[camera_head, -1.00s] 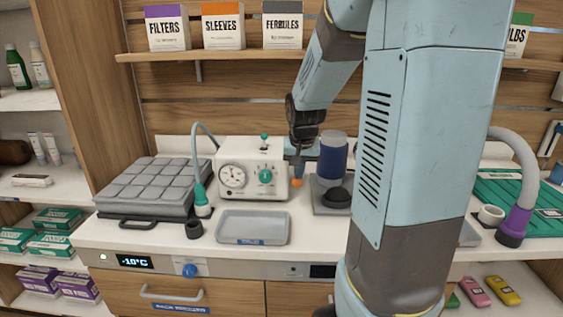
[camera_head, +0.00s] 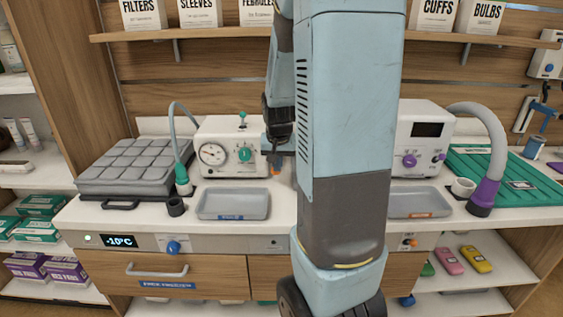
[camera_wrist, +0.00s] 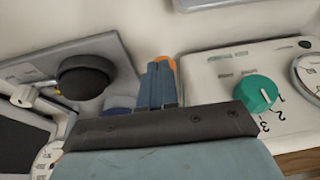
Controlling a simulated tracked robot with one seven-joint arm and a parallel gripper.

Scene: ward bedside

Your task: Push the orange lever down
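The orange lever tip (camera_head: 276,171) shows at the right side of the white machine (camera_head: 225,168) with a round gauge and a green knob. In the wrist view the orange tip (camera_wrist: 167,66) is just beyond my fingertips, partly hidden by them. My gripper (camera_head: 275,158) points down beside the machine, close to the orange tip. In the wrist view my blue fingers (camera_wrist: 161,84) are together with nothing visible between them. I cannot tell whether they touch the lever. Most of the lever is hidden.
A black round knob (camera_wrist: 88,77) on a grey plate is left of my fingers in the wrist view. A grey tray (camera_head: 233,204) stands in front of the machine. A second white machine (camera_head: 421,145) is to the right, partly behind my arm. A shelf (camera_head: 180,36) runs above.

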